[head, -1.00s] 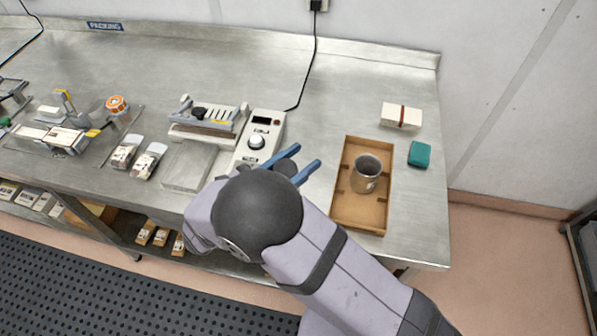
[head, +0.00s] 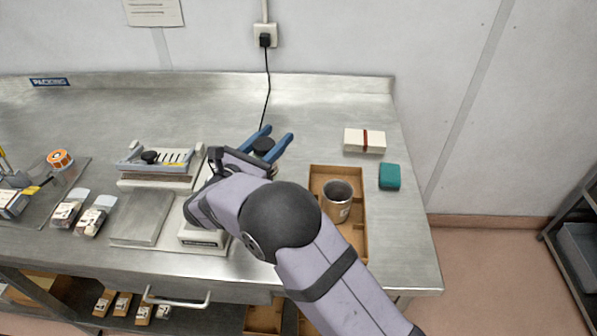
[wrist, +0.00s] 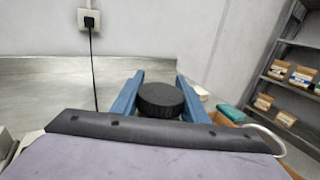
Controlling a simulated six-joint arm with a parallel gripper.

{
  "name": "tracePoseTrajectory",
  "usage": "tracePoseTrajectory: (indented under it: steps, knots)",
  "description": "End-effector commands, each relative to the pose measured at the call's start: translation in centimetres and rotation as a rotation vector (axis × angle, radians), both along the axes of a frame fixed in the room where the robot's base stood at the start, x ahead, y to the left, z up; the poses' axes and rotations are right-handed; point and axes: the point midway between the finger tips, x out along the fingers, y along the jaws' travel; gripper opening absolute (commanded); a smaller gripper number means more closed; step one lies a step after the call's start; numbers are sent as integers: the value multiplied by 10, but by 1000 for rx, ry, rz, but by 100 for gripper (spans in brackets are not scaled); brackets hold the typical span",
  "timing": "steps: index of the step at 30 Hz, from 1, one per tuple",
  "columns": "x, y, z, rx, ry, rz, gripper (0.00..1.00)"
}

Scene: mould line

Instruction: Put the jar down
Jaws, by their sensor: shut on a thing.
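My gripper (head: 270,142) has two blue fingers and is shut on the jar. The lid also shows in the wrist view (wrist: 160,99), with a blue finger on each side. The jar's body is hidden by the gripper. The gripper is over the steel bench, left of the cardboard tray. I cannot tell how high the jar is above the bench.
A cardboard tray (head: 358,243) holds a metal cup (head: 336,200). A sealer (head: 158,166) stands left. The bench (head: 310,125) is clear behind the gripper.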

Motion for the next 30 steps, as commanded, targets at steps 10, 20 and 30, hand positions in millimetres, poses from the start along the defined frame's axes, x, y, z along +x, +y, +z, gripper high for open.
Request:
tracePoseTrajectory:
  steps: [10,20,30]
  knots:
    - [111,-55,25,2,-5,73,10]
    - [133,-73,40,-1,-2,92,10]
    - [133,-72,1,-3,4,91,10]
